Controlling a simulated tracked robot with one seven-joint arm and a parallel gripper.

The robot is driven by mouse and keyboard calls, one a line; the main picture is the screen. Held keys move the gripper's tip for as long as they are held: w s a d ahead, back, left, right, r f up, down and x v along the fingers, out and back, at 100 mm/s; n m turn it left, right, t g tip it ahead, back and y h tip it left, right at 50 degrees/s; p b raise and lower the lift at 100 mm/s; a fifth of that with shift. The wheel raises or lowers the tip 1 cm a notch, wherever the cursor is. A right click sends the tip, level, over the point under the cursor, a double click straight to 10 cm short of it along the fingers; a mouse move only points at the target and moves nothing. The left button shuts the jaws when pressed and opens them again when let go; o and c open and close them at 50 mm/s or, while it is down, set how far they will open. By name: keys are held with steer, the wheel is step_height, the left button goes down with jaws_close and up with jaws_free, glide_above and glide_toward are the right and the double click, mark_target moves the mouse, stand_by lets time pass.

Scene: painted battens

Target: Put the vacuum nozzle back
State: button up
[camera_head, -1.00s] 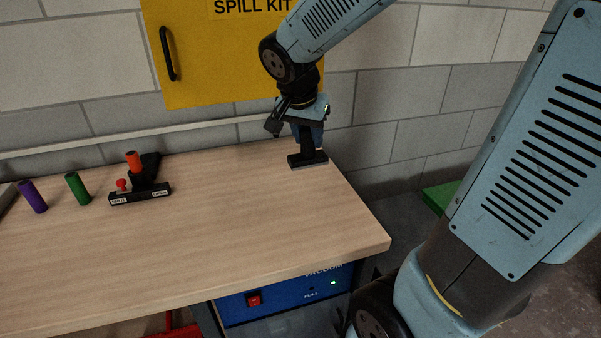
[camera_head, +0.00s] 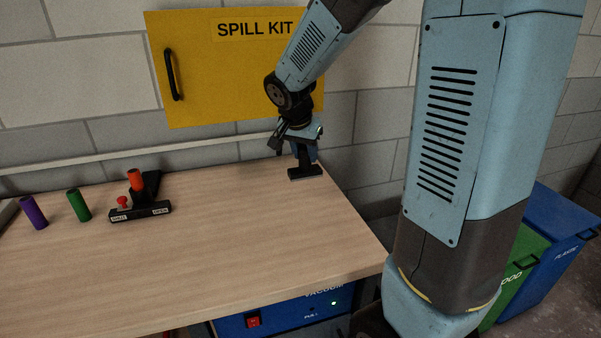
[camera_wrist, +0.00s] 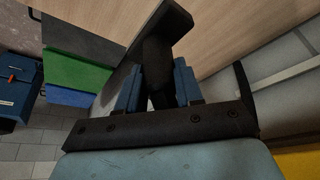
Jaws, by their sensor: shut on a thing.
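The vacuum nozzle is black, with a stem and a wide flat foot (camera_head: 305,172). It is upright over the far right end of the bench (camera_head: 250,235), foot down; I cannot tell whether the foot touches the top. My gripper (camera_head: 305,150) points down and is shut on the stem. In the wrist view, the blue fingers of my gripper (camera_wrist: 160,86) press on both sides of the dark nozzle (camera_wrist: 154,55). The blue vacuum unit (camera_head: 285,318), with a red switch and a green light, sits under the bench's right front.
A black fixture (camera_head: 140,213) with a red knob holds an orange tube (camera_head: 136,179). A green tube (camera_head: 78,205) and a purple tube (camera_head: 34,213) stand left of it. A yellow spill kit cabinet (camera_head: 205,80) hangs behind. Green (camera_head: 515,285) and blue (camera_head: 560,260) bins stand right. The mid-bench is clear.

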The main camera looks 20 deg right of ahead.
steer(key=shift+w+d+f, duration=0.1)
steer(key=shift+w+f, duration=0.7)
steer(key=shift+f, duration=0.7)
steer(key=shift+w+d+f, duration=0.15)
steer(key=shift+w+f, duration=0.6)
steer(key=shift+f, duration=0.7)
steer(key=shift+w+d+f, duration=0.1)
steer(key=shift+w+f, duration=0.7)
steer(key=shift+f, duration=0.7)
steer(key=o, duration=1.1)
